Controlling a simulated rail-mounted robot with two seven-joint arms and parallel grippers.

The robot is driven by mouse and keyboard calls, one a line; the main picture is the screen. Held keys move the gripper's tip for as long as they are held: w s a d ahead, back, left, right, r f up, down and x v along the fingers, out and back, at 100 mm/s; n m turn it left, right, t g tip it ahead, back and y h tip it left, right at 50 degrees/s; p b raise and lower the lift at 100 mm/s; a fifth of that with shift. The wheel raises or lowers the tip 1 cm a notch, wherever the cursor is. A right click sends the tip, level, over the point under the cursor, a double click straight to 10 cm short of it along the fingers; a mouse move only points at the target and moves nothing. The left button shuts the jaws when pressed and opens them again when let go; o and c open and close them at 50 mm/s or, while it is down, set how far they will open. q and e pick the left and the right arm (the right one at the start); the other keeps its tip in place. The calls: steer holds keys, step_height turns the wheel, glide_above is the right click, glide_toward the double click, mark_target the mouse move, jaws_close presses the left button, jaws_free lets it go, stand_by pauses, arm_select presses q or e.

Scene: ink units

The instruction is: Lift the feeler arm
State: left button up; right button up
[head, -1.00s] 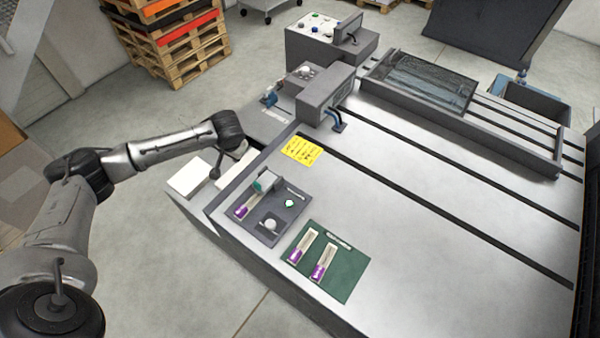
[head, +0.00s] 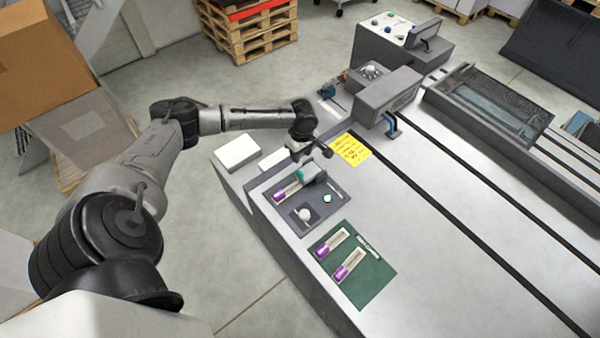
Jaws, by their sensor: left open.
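A dark grey panel (head: 333,205) lies near the front edge of the machine bed. On it a small grey block with a teal part (head: 312,174) stands over the far end of a purple-and-white ink unit (head: 286,191). This is probably the feeler arm; it looks lowered over the unit. My right gripper is out of view.
A green mat (head: 376,284) carries two more purple-and-white ink units (head: 331,243).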

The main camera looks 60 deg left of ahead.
mark_target(300, 171)
arm_select(q)
steer(key=f, duration=0.7)
steer(key=f+b, duration=0.1)
steer(key=f, duration=0.3)
steer(key=shift+s+f, duration=0.25)
jaws_close()
